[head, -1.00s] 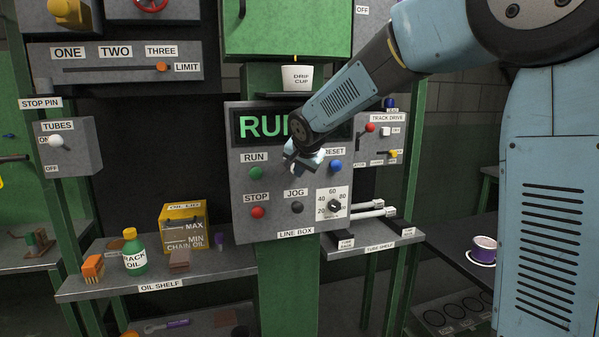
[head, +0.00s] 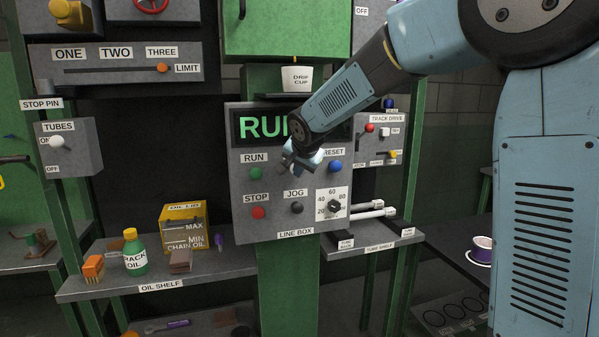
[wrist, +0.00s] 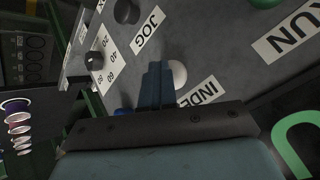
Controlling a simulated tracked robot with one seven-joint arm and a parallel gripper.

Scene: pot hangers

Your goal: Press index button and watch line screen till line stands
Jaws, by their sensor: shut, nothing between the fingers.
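The line box (head: 240,215) is a grey panel in the middle of the head view. Its line screen (head: 262,126) shows green letters "RU", the rest hidden behind my arm. The index button (wrist: 179,73) is white and shows in the wrist view beside its partly covered INDEX label (wrist: 198,92). In the head view my gripper hides it. My gripper (head: 287,166) is shut and empty, in front of the panel between the run and reset buttons. In the wrist view its fingertips (wrist: 157,68) overlap the button's left side; I cannot tell whether they touch it.
Around it on the panel are the green run button (head: 255,173), blue reset button (head: 335,167), red stop button (head: 258,212), black jog button (head: 296,208) and a speed dial (head: 334,206). A drip cup (head: 297,78) stands just above the screen, close to my arm.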

